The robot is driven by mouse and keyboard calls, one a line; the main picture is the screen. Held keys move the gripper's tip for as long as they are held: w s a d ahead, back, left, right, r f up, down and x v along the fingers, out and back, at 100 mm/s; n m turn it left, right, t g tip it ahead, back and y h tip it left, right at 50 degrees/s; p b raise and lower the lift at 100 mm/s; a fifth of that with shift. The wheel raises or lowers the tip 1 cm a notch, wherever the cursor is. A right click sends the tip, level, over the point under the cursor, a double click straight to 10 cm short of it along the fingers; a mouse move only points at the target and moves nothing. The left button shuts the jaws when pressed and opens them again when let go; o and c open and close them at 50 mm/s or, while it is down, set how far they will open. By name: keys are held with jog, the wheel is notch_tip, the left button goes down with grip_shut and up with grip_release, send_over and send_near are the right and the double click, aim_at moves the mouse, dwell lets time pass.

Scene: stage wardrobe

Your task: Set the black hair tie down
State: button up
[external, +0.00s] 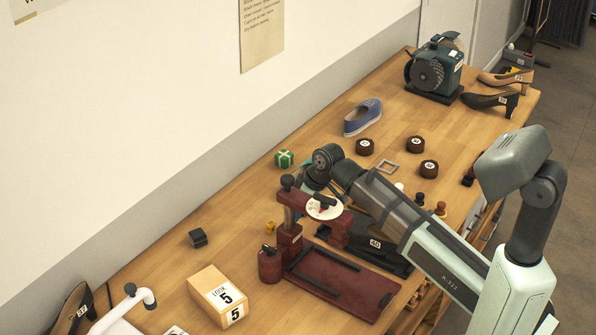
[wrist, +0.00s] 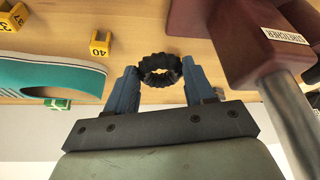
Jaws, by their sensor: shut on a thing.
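The black hair tie (wrist: 145,73) is a dark, ridged ring in the wrist view. My gripper (wrist: 161,73) is shut on it, with one blue finger at each side of the ring. Wooden tabletop shows around the ring, but its height above the wood is hard to judge. In the external view I cannot make out the hair tie or the fingertips; my arm reaches over the table from the right and its wrist end is near the dark red stretcher.
The dark red stretcher (external: 290,242) stands close to my gripper, and its block (wrist: 247,40) fills the wrist view's right. A teal shoe (wrist: 60,78), a green box (external: 284,158) and yellow blocks (wrist: 100,44) are nearby. Bare wood lies left of the green box.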

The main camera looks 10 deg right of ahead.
notch_tip(320, 180, up, 14)
jog(key=n+g, duration=0.2)
jog(key=n, duration=0.2)
send_over(150, 283)
jog(key=d, duration=0.1)
jog(key=shift+n+y, duration=0.3)
jog(key=shift+s+d+f, duration=0.1)
jog(key=shift+f, duration=5.1)
jog(key=shift+d+f, duration=0.1)
jog(key=shift+f, duration=5.05)
jog(key=shift+f, duration=0.1)
jog(key=o, duration=1)
